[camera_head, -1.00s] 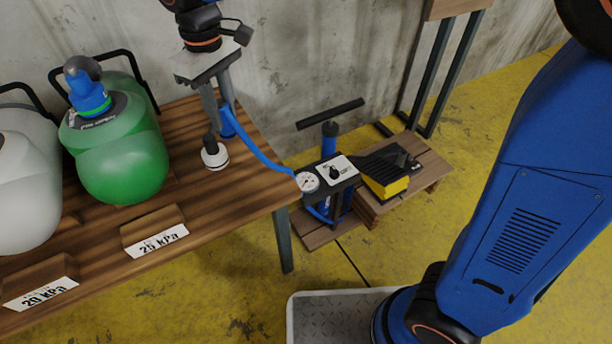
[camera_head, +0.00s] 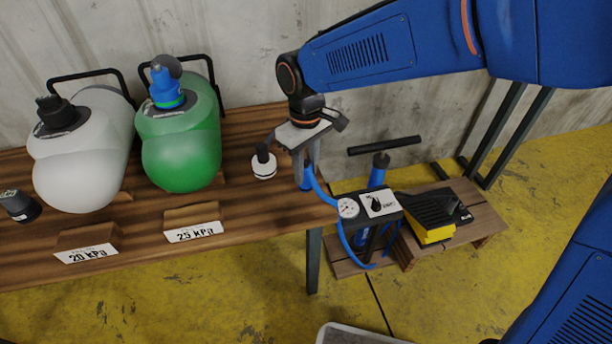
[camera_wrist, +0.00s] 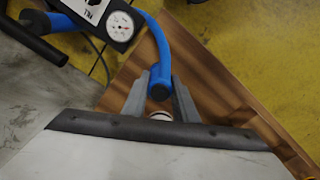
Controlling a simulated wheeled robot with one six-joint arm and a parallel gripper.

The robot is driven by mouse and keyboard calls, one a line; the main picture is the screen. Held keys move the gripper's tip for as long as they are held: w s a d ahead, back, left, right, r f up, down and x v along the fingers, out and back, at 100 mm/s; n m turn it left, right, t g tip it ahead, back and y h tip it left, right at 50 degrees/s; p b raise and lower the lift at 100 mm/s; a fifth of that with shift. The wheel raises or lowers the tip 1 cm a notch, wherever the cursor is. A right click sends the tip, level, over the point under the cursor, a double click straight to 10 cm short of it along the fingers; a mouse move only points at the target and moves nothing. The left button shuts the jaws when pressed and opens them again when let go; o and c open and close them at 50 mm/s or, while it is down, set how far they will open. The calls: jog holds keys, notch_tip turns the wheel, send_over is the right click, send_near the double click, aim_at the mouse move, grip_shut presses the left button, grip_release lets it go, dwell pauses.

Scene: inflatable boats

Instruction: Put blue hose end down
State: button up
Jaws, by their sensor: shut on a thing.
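My gripper (camera_head: 305,178) is shut on the blue hose end (camera_head: 308,172), pointing down over the right end of the wooden table. In the wrist view the hose end (camera_wrist: 160,82) sits between the two grey fingers. The blue hose (camera_head: 326,195) runs from it to the pump unit (camera_head: 380,203), which has a round gauge (camera_head: 348,208). Whether the hose end touches the tabletop cannot be told.
A small black-and-white fitting (camera_head: 264,165) stands on the table (camera_head: 140,252), left of my gripper. A yellow-and-black foot pump (camera_head: 432,215) lies on a low wooden platform (camera_head: 475,220).

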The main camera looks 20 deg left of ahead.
notch_tip(320, 180, down, 3)
jog(key=shift+r, duration=0.15)
jog(key=o, duration=1.1)
jog(key=shift+r, duration=0.1)
notch_tip(320, 180, up, 11)
jog(key=shift+r, duration=0.45)
